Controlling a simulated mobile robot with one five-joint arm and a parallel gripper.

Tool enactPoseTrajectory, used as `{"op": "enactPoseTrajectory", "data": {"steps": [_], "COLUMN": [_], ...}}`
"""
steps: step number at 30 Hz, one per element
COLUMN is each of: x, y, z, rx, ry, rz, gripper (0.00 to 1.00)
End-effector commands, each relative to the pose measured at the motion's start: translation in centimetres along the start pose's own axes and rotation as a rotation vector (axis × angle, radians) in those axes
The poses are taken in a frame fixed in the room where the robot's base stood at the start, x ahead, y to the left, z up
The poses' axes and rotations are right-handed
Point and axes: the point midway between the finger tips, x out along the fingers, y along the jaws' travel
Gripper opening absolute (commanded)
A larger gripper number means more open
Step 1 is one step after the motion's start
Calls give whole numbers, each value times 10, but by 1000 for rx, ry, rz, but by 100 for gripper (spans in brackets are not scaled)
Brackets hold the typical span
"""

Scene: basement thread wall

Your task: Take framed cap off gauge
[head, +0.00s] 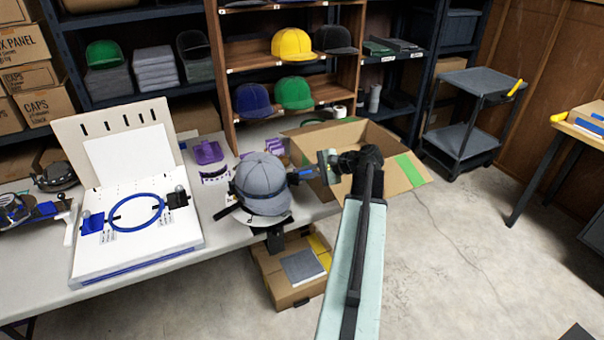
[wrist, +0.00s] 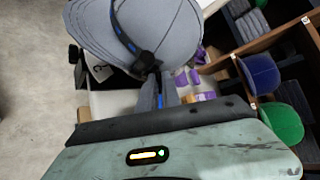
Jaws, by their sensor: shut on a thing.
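The grey framed cap (head: 264,172) sits on the gauge at the front edge of the table, with a dark blue band around its lower crown. The gauge (head: 275,241) shows only as a dark mount below the cap; the rest is hidden by it. My gripper (head: 297,177) reaches in from the right and is shut on the framed cap at the band's side. In the wrist view the cap (wrist: 165,25) fills the top, and my gripper's fingers (wrist: 157,80) meet a black clip on the band. The exact grip is small and partly hidden.
A white board with a blue hoop (head: 138,212) lies left on the table (head: 225,240). An open cardboard box (head: 400,170) stands behind my arm. Another box (head: 290,285) is below the table edge. Cap shelves (head: 290,65) stand behind.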

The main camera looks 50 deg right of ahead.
Motion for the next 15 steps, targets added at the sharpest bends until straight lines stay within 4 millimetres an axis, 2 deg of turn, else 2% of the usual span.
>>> {"op": "enactPoseTrajectory", "data": {"steps": [15], "x": [-28], "y": [-33], "z": [26], "rx": [0], "ry": [-2], "rz": [-3], "gripper": [0]}}
